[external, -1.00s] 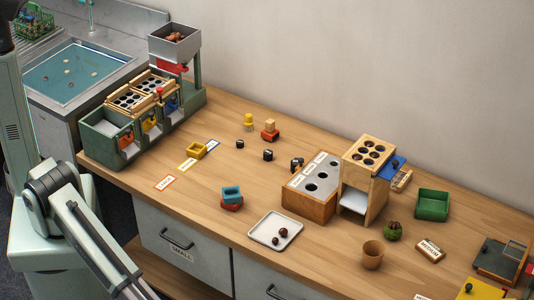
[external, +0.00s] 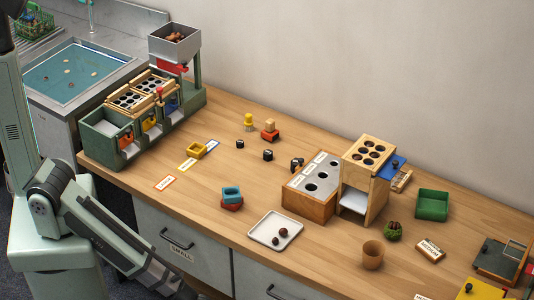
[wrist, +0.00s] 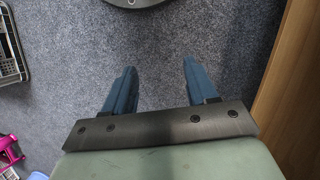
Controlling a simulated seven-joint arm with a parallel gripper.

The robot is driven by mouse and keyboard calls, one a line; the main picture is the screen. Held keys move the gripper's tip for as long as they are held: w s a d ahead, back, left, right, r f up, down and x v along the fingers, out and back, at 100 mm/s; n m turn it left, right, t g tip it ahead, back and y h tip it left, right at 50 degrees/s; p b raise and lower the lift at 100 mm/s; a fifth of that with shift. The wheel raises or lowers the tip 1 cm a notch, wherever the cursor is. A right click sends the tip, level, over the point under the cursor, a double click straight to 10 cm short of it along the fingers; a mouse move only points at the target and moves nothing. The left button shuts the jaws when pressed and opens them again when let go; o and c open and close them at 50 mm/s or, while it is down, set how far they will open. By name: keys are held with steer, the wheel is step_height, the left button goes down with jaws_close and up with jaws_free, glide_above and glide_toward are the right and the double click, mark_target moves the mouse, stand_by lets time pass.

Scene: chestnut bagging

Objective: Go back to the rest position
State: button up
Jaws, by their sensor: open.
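My gripper (wrist: 158,85) shows in the wrist view with its two blue fingers spread apart and nothing between them. It points down over grey carpet (wrist: 215,40). In the external view my arm hangs at the lower left, in front of the counter, and its fingertips are not clearly visible there. My gripper is away from all the things on the worktop.
The wooden worktop (external: 330,254) holds a white tray (external: 262,238) with two chestnuts, a green sorting machine (external: 100,150), a wooden block with holes (external: 300,205) and a brown pot (external: 373,257). A wooden panel (wrist: 296,95) stands close at the right in the wrist view.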

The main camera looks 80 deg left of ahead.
steer(key=s+a+r+n+g, duration=0.2)
steer(key=s+a+n, duration=0.4)
steer(key=s+a, duration=0.6)
steer(key=shift+a+g+h, duration=0.3)
steer(key=shift+a+g, duration=0.1)
steer(key=shift+a, duration=0.6)
steer(key=shift+r, duration=0.1)
